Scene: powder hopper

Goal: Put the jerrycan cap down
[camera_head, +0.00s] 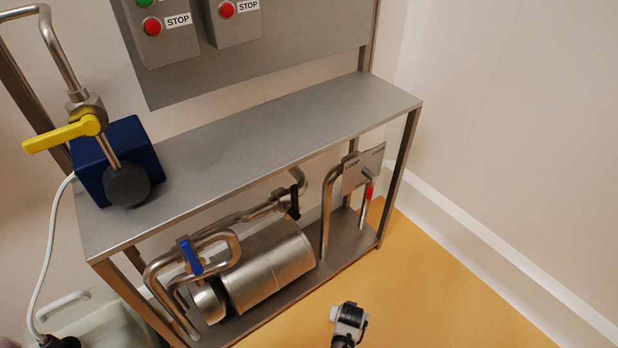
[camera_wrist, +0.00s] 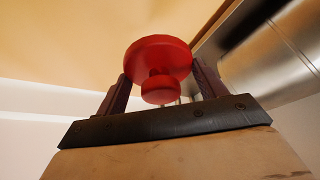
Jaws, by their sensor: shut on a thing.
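The red jerrycan cap (camera_wrist: 158,60) shows in the wrist view, a wide round disc with a smaller round knob facing the camera. My gripper (camera_wrist: 164,84) is shut on it, one dark finger on each side. The cap appears held in the air, with the orange floor and metal parts beyond it. In the head view, a black and grey end part of my arm (camera_head: 349,318) shows at the bottom, over the orange floor. The cap and the fingertips cannot be made out there.
A steel bench (camera_head: 265,135) crosses the head view, its top mostly bare. A blue box with a yellow-handled valve (camera_head: 115,165) stands at its left end. Steel pump piping (camera_head: 265,268) fills the lower shelf. A pale container (camera_head: 105,325) stands lower left. Orange floor (camera_head: 440,300) is open at right.

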